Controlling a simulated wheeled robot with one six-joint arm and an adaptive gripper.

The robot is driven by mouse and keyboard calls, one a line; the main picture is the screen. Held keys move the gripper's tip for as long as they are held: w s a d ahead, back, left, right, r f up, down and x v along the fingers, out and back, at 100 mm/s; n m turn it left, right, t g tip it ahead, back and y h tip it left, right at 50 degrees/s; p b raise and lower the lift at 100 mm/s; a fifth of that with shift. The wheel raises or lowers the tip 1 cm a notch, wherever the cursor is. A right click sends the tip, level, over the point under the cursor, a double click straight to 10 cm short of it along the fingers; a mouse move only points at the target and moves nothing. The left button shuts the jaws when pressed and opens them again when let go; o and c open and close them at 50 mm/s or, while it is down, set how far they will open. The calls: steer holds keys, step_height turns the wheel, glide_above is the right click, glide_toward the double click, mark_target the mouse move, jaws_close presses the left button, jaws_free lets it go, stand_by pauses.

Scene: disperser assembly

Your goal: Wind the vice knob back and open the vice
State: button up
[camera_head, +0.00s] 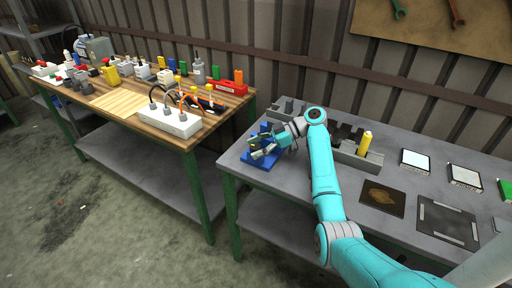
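The blue vice (259,161) stands at the left end of the grey workbench, close to its front left corner. My turquoise arm reaches across the bench from the lower right. My gripper (268,148) is at the vice, over its upper part, and covers some of it. The vice knob cannot be made out at this size, and neither can the gap between the jaws. The fingers are too small and too mixed in with the vice to tell whether they are open, shut or touching the knob.
A grey holder with a yellow-topped part (365,142) stands right of my arm. Flat pads and a dark brown mat (382,197) lie farther right. A wooden-topped bench (150,112) with bottles, tools and a white socket block (176,122) stands left, across a gap.

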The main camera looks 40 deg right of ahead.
steer(key=v, duration=0.7)
steer(key=shift+s+d+r, duration=0.15)
steer(key=shift+d, duration=0.05)
steer(key=shift+s, duration=0.1)
stand_by(0.6)
